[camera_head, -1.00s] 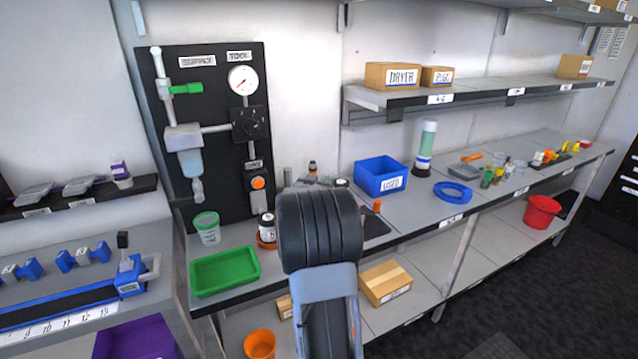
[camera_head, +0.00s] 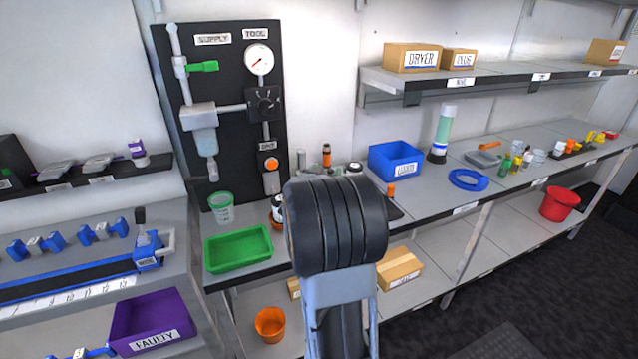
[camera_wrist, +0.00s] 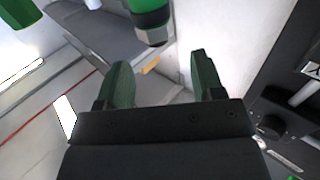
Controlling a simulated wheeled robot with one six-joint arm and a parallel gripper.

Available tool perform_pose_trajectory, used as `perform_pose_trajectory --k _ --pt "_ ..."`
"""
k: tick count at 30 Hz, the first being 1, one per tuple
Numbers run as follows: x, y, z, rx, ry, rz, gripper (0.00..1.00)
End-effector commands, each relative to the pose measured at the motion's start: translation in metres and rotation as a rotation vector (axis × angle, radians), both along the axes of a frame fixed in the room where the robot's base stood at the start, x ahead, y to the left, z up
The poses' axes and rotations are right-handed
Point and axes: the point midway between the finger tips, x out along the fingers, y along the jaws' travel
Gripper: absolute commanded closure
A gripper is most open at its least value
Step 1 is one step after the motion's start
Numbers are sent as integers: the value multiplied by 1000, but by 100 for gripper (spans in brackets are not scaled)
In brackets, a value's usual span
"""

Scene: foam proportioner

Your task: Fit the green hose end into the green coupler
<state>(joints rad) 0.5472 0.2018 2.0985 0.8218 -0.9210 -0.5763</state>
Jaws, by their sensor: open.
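In the wrist view, a green cylindrical part with a grey metal-like end (camera_wrist: 151,20) shows at the top edge, beyond my fingertips. I cannot tell whether it is the green hose end or the green coupler, as most of it is cut off. My gripper (camera_wrist: 160,60) is open, its two dark green fingers wide apart with nothing between them. It does not touch the green part. In the head view my own arm hides the gripper, and I cannot make out a green hose end or coupler there.
A black panel (camera_head: 165,130) with a gauge and a green-handled valve (camera_head: 203,67) stands at the wall. A green tray (camera_head: 238,250), a green-rimmed cup (camera_head: 221,205) and a blue bin (camera_head: 394,160) are on the bench. A purple bin (camera_head: 150,318) is lower left.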

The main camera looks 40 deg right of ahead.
Motion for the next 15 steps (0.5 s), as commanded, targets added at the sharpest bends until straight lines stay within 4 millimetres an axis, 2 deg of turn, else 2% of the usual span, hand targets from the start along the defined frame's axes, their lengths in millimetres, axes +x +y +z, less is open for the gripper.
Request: perform_pose_trajectory --k 6,15 --pt "-14 35 0 1 -1 2 38" --pt "-23 56 0 1 0 1 38"
